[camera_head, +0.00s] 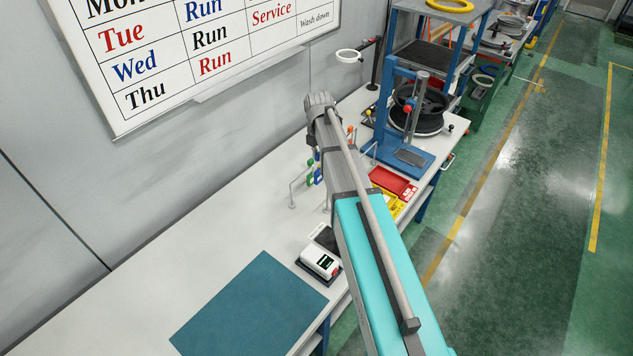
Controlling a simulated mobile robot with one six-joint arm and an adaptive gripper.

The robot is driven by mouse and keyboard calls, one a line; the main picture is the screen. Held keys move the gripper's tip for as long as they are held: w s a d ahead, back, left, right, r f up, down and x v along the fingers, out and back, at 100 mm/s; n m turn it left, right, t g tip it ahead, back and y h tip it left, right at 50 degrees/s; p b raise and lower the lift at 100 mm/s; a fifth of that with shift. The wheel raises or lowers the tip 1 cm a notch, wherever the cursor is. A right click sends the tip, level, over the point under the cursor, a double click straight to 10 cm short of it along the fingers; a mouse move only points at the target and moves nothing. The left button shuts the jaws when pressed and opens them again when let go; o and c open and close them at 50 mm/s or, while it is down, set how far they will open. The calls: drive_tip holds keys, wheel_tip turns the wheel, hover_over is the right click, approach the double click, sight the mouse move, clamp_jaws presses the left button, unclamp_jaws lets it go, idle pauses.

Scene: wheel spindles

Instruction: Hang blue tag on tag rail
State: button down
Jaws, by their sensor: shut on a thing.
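My arm reaches from the lower right over the bench, its wrist above the tag rail. My gripper (314,150) shows only as a small dark part below the wrist, partly hidden by my arm. It is shut on the blue tag (318,174), a small blue piece just under it. The tag rail (303,178) is a thin pale frame standing on the bench, with its right part behind my arm. Small green pieces (310,163) show at the rail beside the blue tag. Whether the blue tag touches the rail is too small to tell.
A teal mat (250,305) and a white device (320,262) lie on the near bench. Red (393,181) and yellow (388,204) trays lie right of my arm. A blue wheel stand (385,120) stands behind. The wall with a whiteboard (200,50) bounds the left.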

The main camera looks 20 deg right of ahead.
sight(317, 177)
wheel_tip(317, 177, down, 11)
drive_tip(key=b, duration=0.9)
drive_tip(key=shift+r+b, duration=0.1)
drive_tip(key=shift+b, duration=0.25)
drive_tip(key=shift+w+a, duration=1)
drive_tip(key=shift+w, duration=0.3)
drive_tip(key=shift+w+a, duration=0.8)
drive_tip(key=shift+w, duration=0.4)
drive_tip(key=shift+w+a, duration=0.85)
drive_tip(key=shift+w, duration=0.3)
drive_tip(key=shift+f+b, duration=0.65)
drive_tip(key=shift+s, duration=0.1)
drive_tip(key=c, duration=0.5)
unclamp_jaws()
drive_tip(key=shift+c, duration=0.2)
